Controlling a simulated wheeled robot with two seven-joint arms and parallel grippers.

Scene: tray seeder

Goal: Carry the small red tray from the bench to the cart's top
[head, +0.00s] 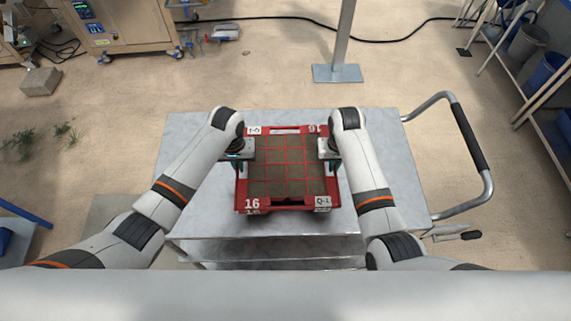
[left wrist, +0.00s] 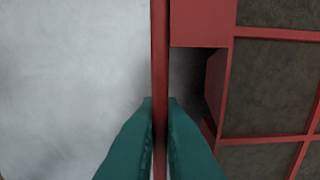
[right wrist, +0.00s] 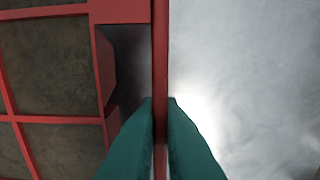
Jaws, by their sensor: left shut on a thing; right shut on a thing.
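The small red tray (head: 287,207) is over the cart's top (head: 375,130), filled with dark soil in square cells. In the head view I cannot tell whether it rests on the top or hangs just above it. My left gripper (head: 243,155) is shut on the tray's left wall; the wall also shows between the green fingers in the left wrist view (left wrist: 160,60). My right gripper (head: 330,156) is shut on the tray's right wall, which shows in the right wrist view (right wrist: 160,60). The tray looks about level.
The cart's handle (head: 470,140) curves out on the right. Bare cart top lies on both sides of the tray. A post on a base plate (head: 337,73) stands beyond the cart. A shelf with buckets (head: 527,42) is at the far right, and a wooden machine (head: 118,25) at the back left.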

